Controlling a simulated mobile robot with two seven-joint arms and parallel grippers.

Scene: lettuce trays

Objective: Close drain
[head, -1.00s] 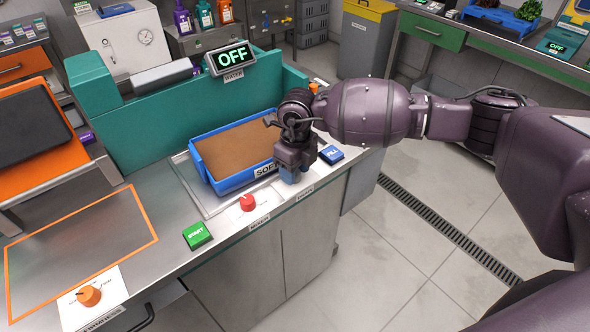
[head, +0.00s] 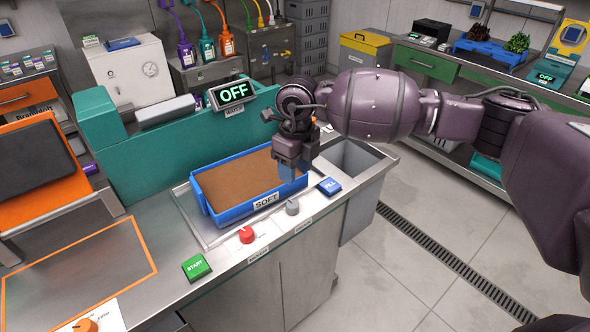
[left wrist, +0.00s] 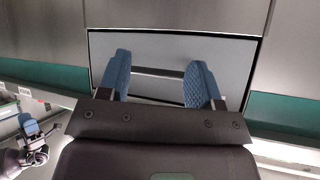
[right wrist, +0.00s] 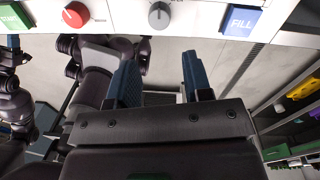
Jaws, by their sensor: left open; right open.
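A grey knob (head: 292,207) sits on the counter's front edge, between a red knob (head: 246,235) and a blue FILL button (head: 329,186). It also shows at the top of the right wrist view (right wrist: 158,15); its label is too small to read for sure. My right gripper (head: 287,174) is open and empty, apart from the grey knob, and in the head view overlaps the front edge of a blue tray (head: 235,214) marked SOFT. Its two blue fingers show in the right wrist view (right wrist: 158,78). My left gripper (left wrist: 160,82) is open and empty, outside the head view.
A green START button (head: 196,267) is left of the red knob. A display reading OFF (head: 232,93) stands on the teal unit (head: 165,150) behind the tray. An open basin (head: 350,160) lies right of the tray. The orange-outlined counter area (head: 75,270) is clear.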

